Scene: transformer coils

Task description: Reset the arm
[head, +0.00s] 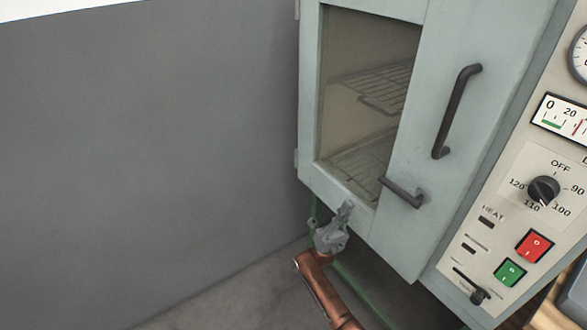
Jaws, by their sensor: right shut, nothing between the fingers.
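My right gripper (344,209) comes up from the bottom on a copper-coloured arm. It is shut and empty, just in front of the lower edge of the oven door (450,30). I cannot tell whether it touches the door. The door is pale grey-green and looks shut, with a window showing wire racks (375,90) inside. I see no coil through the window. My left gripper is out of view.
A long dark handle (456,110) and a short dark latch handle (402,192) stick out from the door. The control panel at right has a dial (543,189), a red switch (535,246) and a green switch (509,272). A plain grey wall (150,150) fills the left.

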